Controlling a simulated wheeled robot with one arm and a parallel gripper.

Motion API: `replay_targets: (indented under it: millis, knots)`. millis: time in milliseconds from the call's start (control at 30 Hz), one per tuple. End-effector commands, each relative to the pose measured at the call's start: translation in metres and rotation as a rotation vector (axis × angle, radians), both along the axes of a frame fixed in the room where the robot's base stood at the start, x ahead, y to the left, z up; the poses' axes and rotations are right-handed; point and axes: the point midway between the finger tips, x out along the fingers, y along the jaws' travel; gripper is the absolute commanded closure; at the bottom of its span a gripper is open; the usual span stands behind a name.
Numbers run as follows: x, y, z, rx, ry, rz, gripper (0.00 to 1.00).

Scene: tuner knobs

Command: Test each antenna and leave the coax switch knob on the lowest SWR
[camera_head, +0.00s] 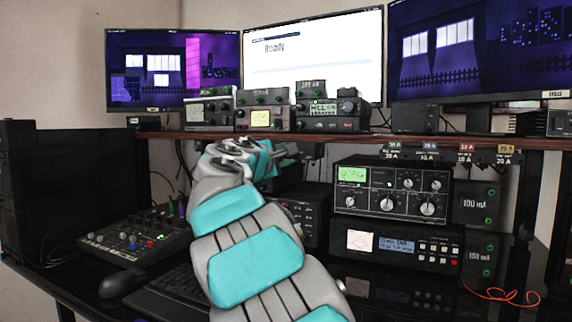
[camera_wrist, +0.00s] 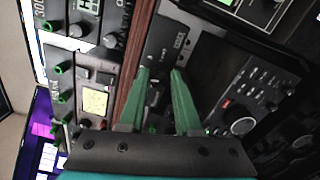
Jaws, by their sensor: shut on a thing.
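My gripper (camera_wrist: 161,75) has its two green fingers closed in on a small dark knob of the coax switch (camera_wrist: 161,42), a dark panel beside the wooden shelf edge. The knob is mostly hidden between the fingertips, and its pointer cannot be read. A small pale label is on the panel. In the head view my arm covers the gripper and the switch below the shelf. The tuner (camera_head: 392,189) has a lit green meter and several knobs. A box with a cream dial (camera_wrist: 95,102) shows in the wrist view; its needle is too small to read.
The middle monitor (camera_head: 312,62) shows a white page that seems to read "Ready". Several radios stand on the wooden shelf (camera_head: 350,135). A mixer (camera_head: 135,237) and a mouse (camera_head: 121,283) are at the left. An orange wire (camera_head: 505,296) lies at the right.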

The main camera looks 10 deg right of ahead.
Motion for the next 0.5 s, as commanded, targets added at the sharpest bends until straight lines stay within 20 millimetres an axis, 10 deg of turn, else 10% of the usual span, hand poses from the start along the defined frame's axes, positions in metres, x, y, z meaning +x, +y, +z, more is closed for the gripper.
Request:
replay_targets:
  millis: [500]
  knots:
    - [-0.0003, -0.0014, -0.0029, 0.185, -0.130, -0.004, 1.00]
